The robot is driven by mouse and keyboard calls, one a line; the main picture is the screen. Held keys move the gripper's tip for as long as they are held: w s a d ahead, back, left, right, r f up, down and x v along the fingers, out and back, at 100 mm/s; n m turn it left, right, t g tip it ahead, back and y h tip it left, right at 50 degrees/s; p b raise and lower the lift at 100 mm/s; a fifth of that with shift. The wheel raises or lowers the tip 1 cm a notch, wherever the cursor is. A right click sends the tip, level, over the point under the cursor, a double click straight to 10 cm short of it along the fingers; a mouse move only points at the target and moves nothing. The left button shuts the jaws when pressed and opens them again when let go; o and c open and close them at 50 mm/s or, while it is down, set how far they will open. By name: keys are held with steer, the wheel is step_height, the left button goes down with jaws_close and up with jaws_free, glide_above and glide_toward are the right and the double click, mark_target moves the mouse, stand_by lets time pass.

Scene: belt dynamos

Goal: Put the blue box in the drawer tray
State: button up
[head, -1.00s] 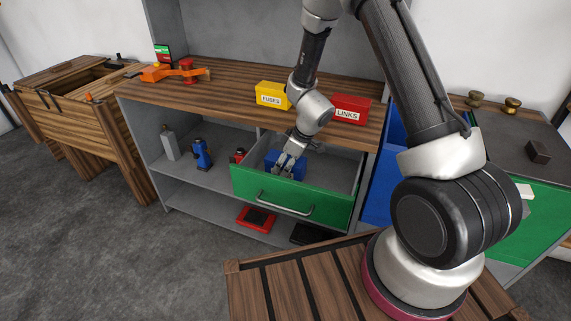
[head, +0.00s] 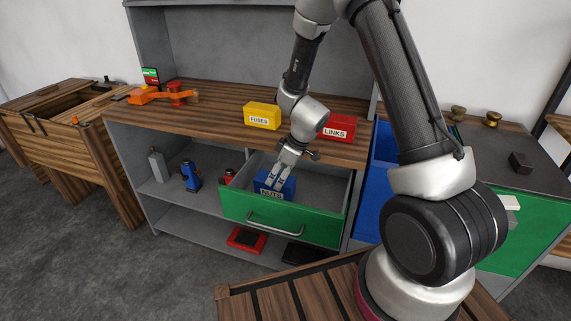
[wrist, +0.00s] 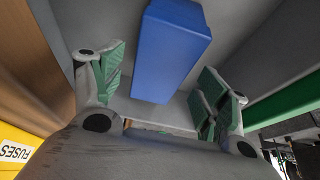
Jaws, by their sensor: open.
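The blue box (head: 265,184), labelled NUTS, sits inside the open green-fronted drawer tray (head: 322,232), toward its left part. In the wrist view the blue box (wrist: 170,50) lies in the grey tray (wrist: 245,22), ahead of the fingertips. My gripper (head: 276,183) reaches down into the drawer over the box. The box's underside is hidden.
A yellow FUSES box (head: 262,116) and a red LINKS box (head: 339,128) stand on the wooden worktop above the drawer. An orange tool (head: 150,96) lies at the worktop's left. Blue and grey bottles stand on the shelf left of the drawer. The drawer's right part is empty.

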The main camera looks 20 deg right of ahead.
steer(key=v, duration=0.7)
steer(key=shift+r, duration=0.3)
steer(key=s+d+r+m, duration=0.2)
steer(key=s+r, duration=0.1)
steer(key=r, duration=0.6)
steer(key=s+d+r+m+h, duration=0.1)
steer(key=s+d+r+m, duration=0.2)
steer(key=s, duration=0.4)
steer(key=s+d+r+m+t+h, duration=0.1)
steer(key=s+d+r+m, duration=0.2)
steer(key=s+d+r, duration=0.2)
steer(key=s+d+r+m+h, duration=0.1)
steer(key=s+d+r, duration=0.3)
steer(key=s+r, duration=0.4)
steer(key=s+m, duration=0.1)
steer(key=s, duration=0.2)
steer(key=shift+d+m+h, duration=0.3)
steer(key=shift+m+h, duration=0.1)
